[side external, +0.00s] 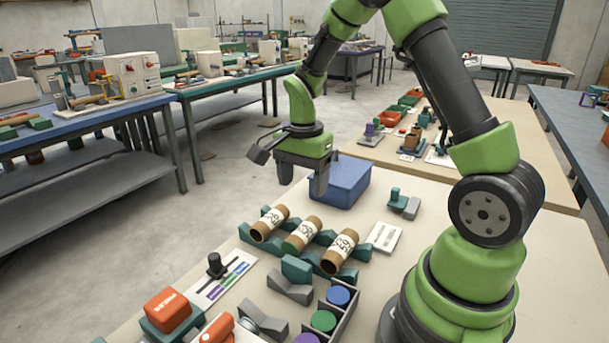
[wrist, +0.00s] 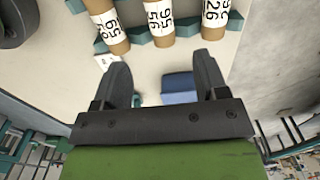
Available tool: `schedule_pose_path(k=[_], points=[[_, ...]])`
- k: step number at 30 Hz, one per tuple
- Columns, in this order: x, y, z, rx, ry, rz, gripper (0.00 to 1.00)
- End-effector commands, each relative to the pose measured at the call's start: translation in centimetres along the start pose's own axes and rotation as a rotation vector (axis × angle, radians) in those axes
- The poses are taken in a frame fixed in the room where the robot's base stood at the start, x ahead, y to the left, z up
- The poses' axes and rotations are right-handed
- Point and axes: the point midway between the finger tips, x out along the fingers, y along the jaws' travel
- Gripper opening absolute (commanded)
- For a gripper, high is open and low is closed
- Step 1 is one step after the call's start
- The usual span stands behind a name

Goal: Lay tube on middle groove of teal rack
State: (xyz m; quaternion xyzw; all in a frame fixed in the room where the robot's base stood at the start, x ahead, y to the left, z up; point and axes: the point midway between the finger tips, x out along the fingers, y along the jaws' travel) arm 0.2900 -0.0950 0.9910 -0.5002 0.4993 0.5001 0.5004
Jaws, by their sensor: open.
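The teal rack (side external: 247,236) stands on the cream table and shows in part at the top of the wrist view (wrist: 138,38). Three brown cardboard tubes with white number labels lie side by side across it: a left tube (side external: 269,223), a middle tube (side external: 303,234) and a right tube (side external: 340,251). The middle tube lies in the middle groove and has a greenish tint near its front end; it also shows in the wrist view (wrist: 160,22). My gripper (side external: 303,182) is open and empty, raised above the table behind the rack. Its two fingers are well apart in the wrist view (wrist: 162,72).
A blue box (side external: 342,182) stands behind the rack, close to my gripper. A white label card (side external: 384,236) lies right of the rack. In front are a teal block (side external: 296,268), grey V-blocks (side external: 290,288), a tray of coloured discs (side external: 345,318) and an orange-red block (side external: 167,309).

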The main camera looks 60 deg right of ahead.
Motion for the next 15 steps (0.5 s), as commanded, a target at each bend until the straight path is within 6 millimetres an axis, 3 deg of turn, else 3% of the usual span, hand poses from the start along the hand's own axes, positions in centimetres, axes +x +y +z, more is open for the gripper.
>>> schedule_pose_path(k=[5,8,12,15], points=[[-3.0,0.3,1.1,-0.088,0.007,-0.055,0.67],[-6.4,1.2,2.9,-0.225,0.019,-0.132,0.67],[-11.1,3.9,6.0,-0.474,0.05,-0.268,0.67],[-13.6,6.5,8.0,-0.655,0.082,-0.366,0.67]])
